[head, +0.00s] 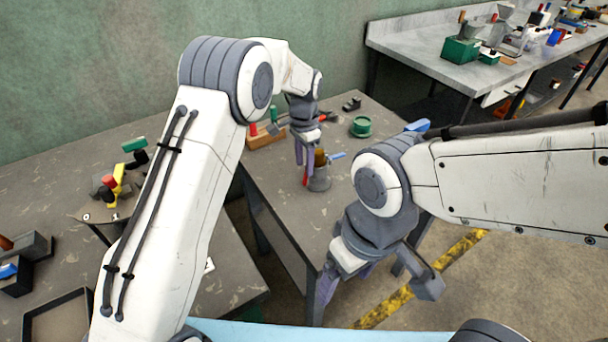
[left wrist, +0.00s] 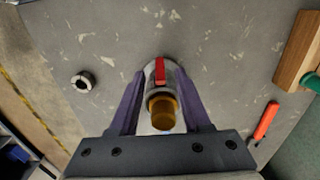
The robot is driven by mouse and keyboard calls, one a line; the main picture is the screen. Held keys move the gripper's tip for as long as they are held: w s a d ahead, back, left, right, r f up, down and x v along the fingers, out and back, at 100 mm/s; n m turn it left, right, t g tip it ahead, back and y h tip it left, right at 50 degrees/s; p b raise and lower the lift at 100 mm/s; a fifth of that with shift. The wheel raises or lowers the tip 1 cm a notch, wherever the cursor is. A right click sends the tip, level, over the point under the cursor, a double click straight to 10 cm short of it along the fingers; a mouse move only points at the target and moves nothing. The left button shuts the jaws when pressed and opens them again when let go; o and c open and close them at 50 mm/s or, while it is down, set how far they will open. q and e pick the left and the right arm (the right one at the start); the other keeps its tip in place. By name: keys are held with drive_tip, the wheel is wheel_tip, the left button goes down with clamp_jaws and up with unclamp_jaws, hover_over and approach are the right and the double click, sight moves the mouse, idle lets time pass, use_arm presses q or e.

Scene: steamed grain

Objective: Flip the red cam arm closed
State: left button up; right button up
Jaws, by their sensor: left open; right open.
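The red cam arm (left wrist: 160,72) shows in the left wrist view as a short red bar lying along a grey cylindrical body (left wrist: 151,78). An amber-brown knob or cap (left wrist: 162,111) sits at the near end of that body. My left gripper (left wrist: 160,77) is open, with its purple fingers on either side of the body; I cannot tell whether they touch it. In the head view my left gripper (head: 304,160) points down at the small table, by the brown-topped grey body (head: 320,180), partly hiding it. My right gripper (head: 343,283) is open and empty, by the table's near right side.
The small table (head: 285,215) also holds a wooden block (head: 266,138), a green round part (head: 361,126) and a blue-handled item (head: 337,156). The left wrist view shows a metal ring (left wrist: 82,82) and a red-handled tool (left wrist: 267,121). The table's front area is clear.

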sight(305, 179)
use_arm(q)
drive_tip(key=shift+f, duration=2.65)
clamp_jaws()
